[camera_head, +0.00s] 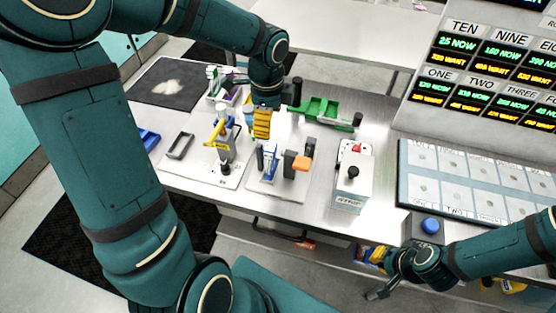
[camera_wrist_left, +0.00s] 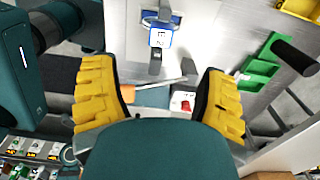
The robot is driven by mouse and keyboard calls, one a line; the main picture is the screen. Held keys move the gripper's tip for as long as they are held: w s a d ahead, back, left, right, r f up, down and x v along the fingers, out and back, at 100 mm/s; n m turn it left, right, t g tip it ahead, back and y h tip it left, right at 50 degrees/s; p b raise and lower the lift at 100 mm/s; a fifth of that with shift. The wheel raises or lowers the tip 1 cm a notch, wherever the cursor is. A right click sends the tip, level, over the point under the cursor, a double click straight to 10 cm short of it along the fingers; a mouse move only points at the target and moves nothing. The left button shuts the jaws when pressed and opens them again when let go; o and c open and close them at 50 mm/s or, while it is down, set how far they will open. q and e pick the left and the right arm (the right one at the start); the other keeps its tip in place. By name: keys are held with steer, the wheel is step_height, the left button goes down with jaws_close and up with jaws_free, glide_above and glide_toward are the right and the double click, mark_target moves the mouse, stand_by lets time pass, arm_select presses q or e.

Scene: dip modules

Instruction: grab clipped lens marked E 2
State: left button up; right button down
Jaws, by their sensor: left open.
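The lens marked E 2 (camera_wrist_left: 161,38) is a small blue-rimmed white tag in the upper middle of the left wrist view, by a grey clip. In the head view a blue and white piece (camera_head: 268,160) stands upright on a pale base plate, likely the same lens; its marking is unreadable there. My left gripper (camera_head: 262,124) is just above and behind it, pointing down. Its yellow fingers (camera_wrist_left: 160,85) are wide apart and empty, with the lens beyond them. My right gripper (camera_head: 371,256) is low at the bench front, its fingers partly hidden.
An orange block (camera_head: 300,163) on a grey post stands right beside the lens. A yellow-handled stand (camera_head: 216,143) is to its left.

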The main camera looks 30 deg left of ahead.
mark_target(270, 147)
arm_select(q)
step_height(270, 147, down, 12)
steer(key=shift+w+d+r+b, duration=0.1)
steer(key=shift+b, duration=0.45)
jaws_close()
